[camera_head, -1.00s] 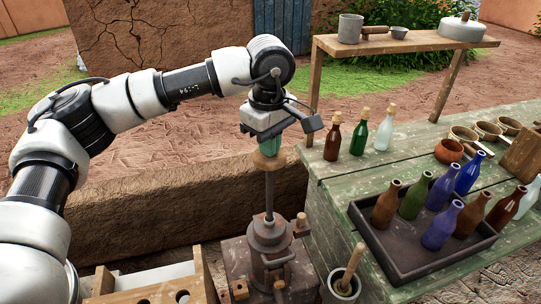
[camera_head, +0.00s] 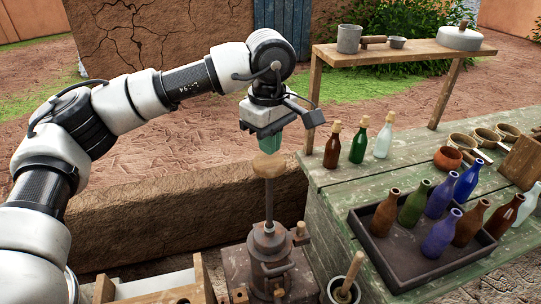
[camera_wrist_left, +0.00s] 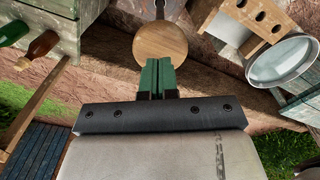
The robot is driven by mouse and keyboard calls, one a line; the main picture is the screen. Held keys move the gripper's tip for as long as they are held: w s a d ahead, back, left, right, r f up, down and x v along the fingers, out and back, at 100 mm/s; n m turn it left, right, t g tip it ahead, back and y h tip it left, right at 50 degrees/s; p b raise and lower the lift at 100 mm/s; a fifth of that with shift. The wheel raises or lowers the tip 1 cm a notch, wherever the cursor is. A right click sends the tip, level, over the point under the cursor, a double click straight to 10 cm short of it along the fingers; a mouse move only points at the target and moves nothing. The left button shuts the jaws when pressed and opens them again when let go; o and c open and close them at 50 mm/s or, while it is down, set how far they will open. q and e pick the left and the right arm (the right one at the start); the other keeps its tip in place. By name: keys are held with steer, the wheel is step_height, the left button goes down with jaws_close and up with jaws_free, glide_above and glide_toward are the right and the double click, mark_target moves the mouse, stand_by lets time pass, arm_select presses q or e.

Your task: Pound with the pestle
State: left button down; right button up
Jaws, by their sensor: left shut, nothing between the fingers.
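A wooden knob (camera_head: 269,165) tops an upright metal rod (camera_head: 270,205) that goes down into a dark metal body (camera_head: 270,255). My left gripper (camera_head: 283,150) is shut and empty, just above the knob. In the left wrist view its green fingertips (camera_wrist_left: 157,62) overlap the near edge of the round knob (camera_wrist_left: 160,42); I cannot tell whether they touch. A small grey mortar (camera_head: 334,293) stands at the bottom with a wooden-handled pestle (camera_head: 352,268) leaning in it. My right gripper is out of view.
A green table (camera_head: 330,185) on the right holds a dark tray (camera_head: 400,270) of several bottles, loose bottles and bowls. A raised shelf (camera_head: 400,50) stands behind. A low mud wall (camera_head: 170,225) runs behind the rod.

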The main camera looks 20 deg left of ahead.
mark_target(269, 161)
arm_select(q)
step_height(269, 161, down, 6)
steer(key=b, duration=0.4)
steer(key=shift+r+b, duration=0.15)
steer(key=shift+b, duration=0.15)
steer(key=shift+r+p, duration=0.3)
step_height(269, 161, up, 5)
steer(key=p, duration=0.3)
